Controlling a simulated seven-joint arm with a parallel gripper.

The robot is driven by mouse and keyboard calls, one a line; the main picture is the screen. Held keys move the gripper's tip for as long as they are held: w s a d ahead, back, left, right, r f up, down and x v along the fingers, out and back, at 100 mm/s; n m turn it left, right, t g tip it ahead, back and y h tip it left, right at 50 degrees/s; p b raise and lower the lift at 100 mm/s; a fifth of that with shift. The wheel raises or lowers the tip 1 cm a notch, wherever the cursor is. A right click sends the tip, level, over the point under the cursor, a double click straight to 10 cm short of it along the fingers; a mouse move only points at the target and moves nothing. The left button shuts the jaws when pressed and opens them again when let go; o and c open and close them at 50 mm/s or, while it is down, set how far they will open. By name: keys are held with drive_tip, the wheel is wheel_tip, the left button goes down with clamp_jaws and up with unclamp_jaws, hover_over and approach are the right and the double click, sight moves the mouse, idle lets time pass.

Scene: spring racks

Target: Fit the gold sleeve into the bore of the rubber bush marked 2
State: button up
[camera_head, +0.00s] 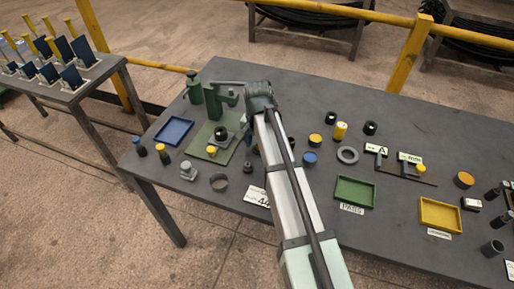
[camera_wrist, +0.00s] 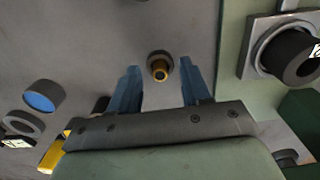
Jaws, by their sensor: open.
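In the wrist view the gold sleeve (camera_wrist: 160,72) stands with its open end facing the camera, in or against a dark round piece on the grey table. My gripper (camera_wrist: 162,78) is open, with its blue fingers on either side of the sleeve in the picture and gaps on both sides. A black rubber bush (camera_wrist: 287,55) with a partly seen white label sits on a silver block at the right; its number cannot be read. A black bush (camera_head: 221,132) also shows on the press plate in the head view. My arm hides the fingers and sleeve there.
The green press (camera_head: 212,100) stands over its green base plate (camera_head: 205,157) left of my arm. A blue tray (camera_head: 174,131), green tray (camera_head: 355,191) and yellow tray (camera_head: 440,214) lie on the table. A blue-topped cylinder (camera_wrist: 43,96) is left of the fingers.

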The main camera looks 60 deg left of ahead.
sight(256, 145)
clamp_jaws()
idle(0.4)
wheel_tip(256, 145, up, 9)
drive_tip(key=s+a+r+n, duration=0.3)
drive_tip(key=s+a+r, duration=0.3)
drive_tip(key=s+a, duration=0.35)
drive_tip(key=shift+n, duration=0.8)
drive_tip(key=shift+d+f, duration=0.15)
drive_tip(key=shift+f, duration=2.35)
drive_tip(key=shift+d+f, duration=0.15)
drive_tip(key=shift+f, duration=2.3)
